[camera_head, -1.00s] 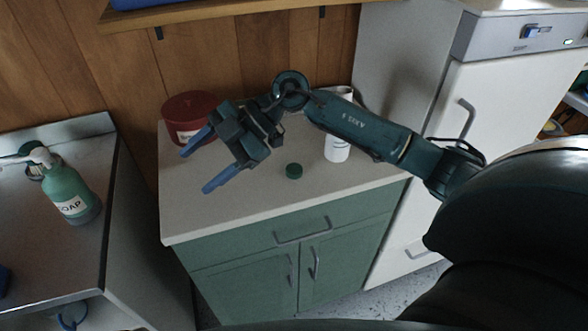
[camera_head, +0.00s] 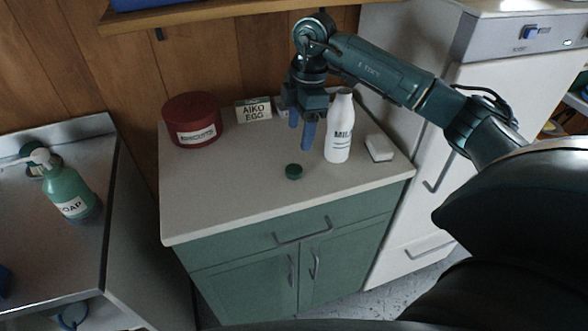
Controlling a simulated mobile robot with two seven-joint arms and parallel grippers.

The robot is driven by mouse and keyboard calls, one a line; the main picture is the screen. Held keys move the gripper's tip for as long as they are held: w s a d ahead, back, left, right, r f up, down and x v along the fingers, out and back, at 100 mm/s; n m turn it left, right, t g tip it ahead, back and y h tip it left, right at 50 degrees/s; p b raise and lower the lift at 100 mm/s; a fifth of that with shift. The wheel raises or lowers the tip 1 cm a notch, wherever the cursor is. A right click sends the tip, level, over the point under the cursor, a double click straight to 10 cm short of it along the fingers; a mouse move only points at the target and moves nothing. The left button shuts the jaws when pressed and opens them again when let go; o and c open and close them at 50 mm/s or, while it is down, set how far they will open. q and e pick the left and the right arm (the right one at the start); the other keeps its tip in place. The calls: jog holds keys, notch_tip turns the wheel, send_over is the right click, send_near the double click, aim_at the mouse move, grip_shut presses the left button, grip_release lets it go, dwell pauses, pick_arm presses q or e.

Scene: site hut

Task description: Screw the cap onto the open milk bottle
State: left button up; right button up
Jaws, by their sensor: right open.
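A white milk bottle (camera_head: 338,130) stands upright on the counter, right of its middle, with black lettering partly readable as "MIL". Its narrow top looks bare. A small dark green cap (camera_head: 294,171) lies on the counter to the left and in front of the bottle, touching nothing. My right gripper (camera_head: 299,137) points down with its blue fingers apart and empty. In the picture it is just left of the bottle and above the cap. Whether its fingertips are behind or over the cap I cannot tell. My left gripper is out of view.
On the counter (camera_head: 226,190) are a dark red tin (camera_head: 191,119) at back left, an "AIKO EGG" box (camera_head: 253,110) at the back, and a small white block (camera_head: 379,148) right of the bottle. A soap bottle (camera_head: 70,191) stands on the left worktop. The counter's front left is clear.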

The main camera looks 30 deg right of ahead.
send_over(294, 169)
jog(key=f, duration=0.5)
jog(key=shift+s+d+f, duration=0.15)
jog(key=shift+d+f, duration=0.1)
jog(key=shift+d, duration=0.05)
jog(key=shift+a+f+p, duration=0.2)
jog(key=shift+f+p, duration=0.6)
jog(key=shift+f, duration=1.8)
jog(key=shift+c, duration=0.2)
jog(key=c, duration=1)
notch_tip(294, 169, up, 10)
jog(key=shift+r+b, duration=0.1)
jog(key=shift+b, duration=0.5)
